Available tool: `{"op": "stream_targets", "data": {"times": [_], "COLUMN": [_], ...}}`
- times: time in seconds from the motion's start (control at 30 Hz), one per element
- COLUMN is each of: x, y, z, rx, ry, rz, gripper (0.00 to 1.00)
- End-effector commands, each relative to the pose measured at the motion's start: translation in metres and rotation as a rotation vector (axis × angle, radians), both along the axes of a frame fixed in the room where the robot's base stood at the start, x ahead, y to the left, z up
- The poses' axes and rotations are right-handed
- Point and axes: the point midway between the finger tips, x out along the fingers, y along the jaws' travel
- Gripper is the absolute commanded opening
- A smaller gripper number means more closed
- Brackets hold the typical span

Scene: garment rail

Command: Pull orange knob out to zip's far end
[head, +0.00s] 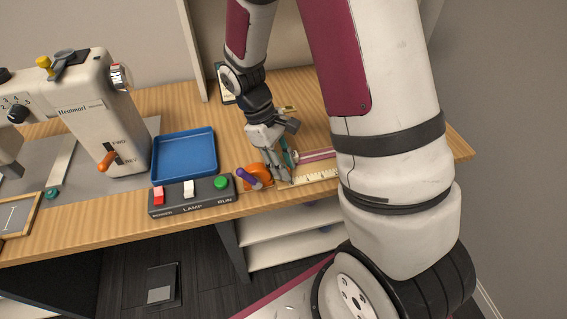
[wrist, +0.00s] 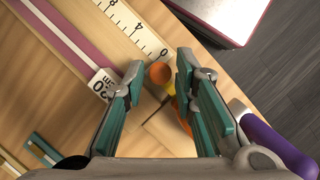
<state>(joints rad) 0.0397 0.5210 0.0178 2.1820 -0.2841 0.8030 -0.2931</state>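The orange knob (wrist: 160,73) is a small round ball near the 0 end of the pale ruler (wrist: 138,35) in the wrist view. A yellow piece and a larger orange body (wrist: 183,112) lie close behind it, partly hidden by a finger. In the head view my gripper (head: 286,178) is low over the table's front edge and hides the knob.
A purple handle (wrist: 272,145) is close to the right finger. In the head view, a switch box (head: 190,208) and blue tray (head: 185,155) are left of my gripper, with a sewing machine (head: 85,115) further left. My arm covers the ruler's right part.

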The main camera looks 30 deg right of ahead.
Motion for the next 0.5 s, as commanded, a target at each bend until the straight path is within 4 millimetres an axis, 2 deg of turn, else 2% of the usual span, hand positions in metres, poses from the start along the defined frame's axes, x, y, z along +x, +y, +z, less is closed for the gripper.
{"op": "stream_targets", "data": {"times": [0.1, 0.23, 0.5], "x": [0.0001, 0.0002, -0.0005], "y": [0.0000, 0.0001, -0.0020], "z": [0.0002, 0.0002, 0.0005], "rx": [0.000, 0.000, 0.000], "ry": [0.000, 0.000, 0.000], "rz": [0.000, 0.000, -0.001], "gripper": [0.26, 0.00, 0.00]}}
